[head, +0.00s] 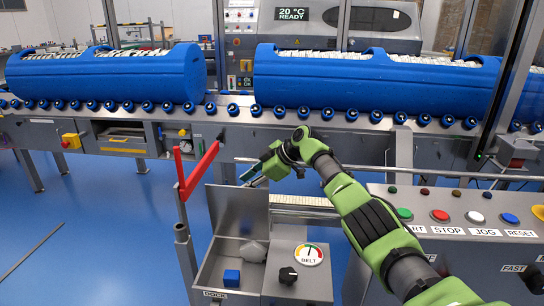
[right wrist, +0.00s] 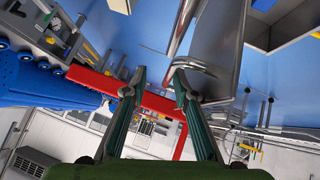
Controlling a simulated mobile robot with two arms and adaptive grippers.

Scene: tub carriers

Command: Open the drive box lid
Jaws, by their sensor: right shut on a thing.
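The drive box (head: 208,272) stands at the front centre, beside the BELT dial panel. Its grey lid (head: 238,212) stands raised at the back of the box, so the inside shows. A blue block (head: 232,278) and a grey rounded part (head: 253,251) are inside. My right gripper (head: 254,173) is at the lid's top edge and is shut on the lid. The right wrist view shows its two fingers (right wrist: 160,76) near a bright metal bar (right wrist: 196,66) and grey panel; the exact contact is unclear. My left gripper is not in view.
A red forked lever (head: 197,170) on a post stands just left of the lid. A button console (head: 460,228) lies to the right. Behind, blue tubs (head: 105,78) rest on a roller conveyor (head: 230,112). Open blue floor lies to the left.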

